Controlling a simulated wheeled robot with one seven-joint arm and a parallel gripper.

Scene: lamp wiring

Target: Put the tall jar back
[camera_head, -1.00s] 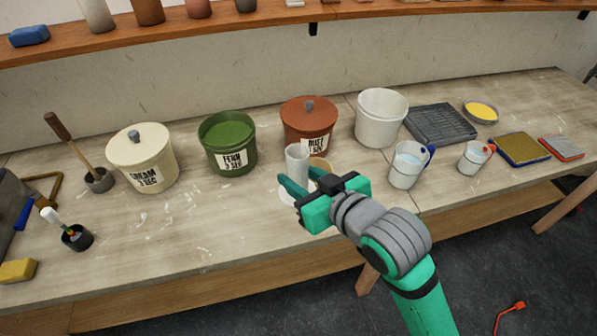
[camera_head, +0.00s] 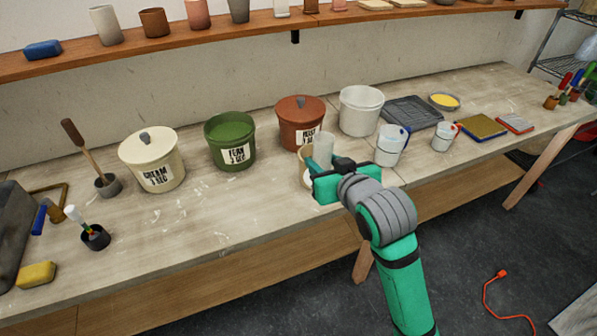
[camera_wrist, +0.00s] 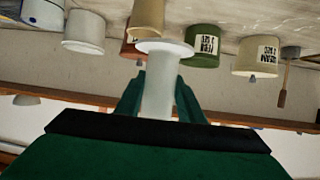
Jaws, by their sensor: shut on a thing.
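A tall white jar (camera_head: 323,146), a slim cylinder, stands upright in my gripper (camera_head: 318,165) in the head view. In the wrist view my gripper (camera_wrist: 160,98) has one green finger on each side of the jar (camera_wrist: 158,88), shut on it. A wide pale disc-like end of the jar shows at its far end there. A tan-cream container (camera_head: 304,173) is partly hidden behind my gripper in the head view. Whether the jar touches the bench is hard to tell.
On the bench are a cream lidded bucket (camera_head: 152,160), a green bucket (camera_head: 229,140), a rust lidded bucket (camera_head: 300,118), a white bucket (camera_head: 360,110) and measuring jugs (camera_head: 391,145). The wall shelf (camera_head: 260,30) holds several cups above.

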